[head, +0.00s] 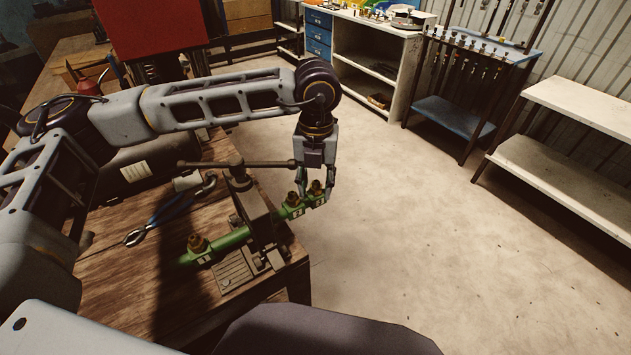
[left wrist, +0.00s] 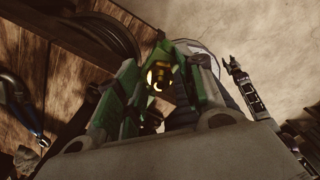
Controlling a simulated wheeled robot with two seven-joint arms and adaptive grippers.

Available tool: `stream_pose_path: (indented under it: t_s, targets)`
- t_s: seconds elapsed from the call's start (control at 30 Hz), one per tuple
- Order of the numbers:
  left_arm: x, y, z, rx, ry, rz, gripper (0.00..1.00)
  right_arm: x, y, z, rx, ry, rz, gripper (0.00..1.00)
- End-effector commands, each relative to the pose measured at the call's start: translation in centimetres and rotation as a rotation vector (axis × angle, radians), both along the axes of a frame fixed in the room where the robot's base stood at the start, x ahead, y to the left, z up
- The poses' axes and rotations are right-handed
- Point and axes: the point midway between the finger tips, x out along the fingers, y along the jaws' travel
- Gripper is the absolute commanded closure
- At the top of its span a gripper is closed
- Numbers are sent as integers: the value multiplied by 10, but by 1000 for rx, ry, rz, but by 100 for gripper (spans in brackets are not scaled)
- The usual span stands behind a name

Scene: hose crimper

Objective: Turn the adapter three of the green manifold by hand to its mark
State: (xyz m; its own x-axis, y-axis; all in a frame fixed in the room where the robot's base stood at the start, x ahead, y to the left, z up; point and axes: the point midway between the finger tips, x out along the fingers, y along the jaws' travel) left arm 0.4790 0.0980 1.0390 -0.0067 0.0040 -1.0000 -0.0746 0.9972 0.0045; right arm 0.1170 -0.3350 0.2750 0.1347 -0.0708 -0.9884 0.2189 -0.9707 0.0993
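The green manifold (head: 235,239) is a green pipe held across a vise (head: 254,212) at the bench edge. The marks are too small to read. My right gripper does not show clearly.
The wooden bench (head: 150,293) holds blue-handled pliers (head: 170,212) left of the vise. The vise handle bar (head: 262,163) stands close behind my left gripper. Open concrete floor lies right of the bench; shelves (head: 570,110) and a tool rack (head: 465,75) stand farther off.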

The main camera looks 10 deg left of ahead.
Motion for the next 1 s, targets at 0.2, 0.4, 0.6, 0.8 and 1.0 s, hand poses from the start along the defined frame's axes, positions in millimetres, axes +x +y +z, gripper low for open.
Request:
stream_pose_path:
  t_s: [0.2,0.4,0.6,0.8,1.0]
  targets:
    - [1,0,19,-1,-2,0,62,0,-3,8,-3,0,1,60]
    - [1,0,33,-1,-3,0,62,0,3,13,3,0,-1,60]
    - [1,0,42,-1,-3,0,62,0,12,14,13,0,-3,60]
    - [1,0,41,-1,-3,0,62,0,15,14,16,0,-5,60]
    - [1,0,41,-1,-3,0,62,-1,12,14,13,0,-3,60]
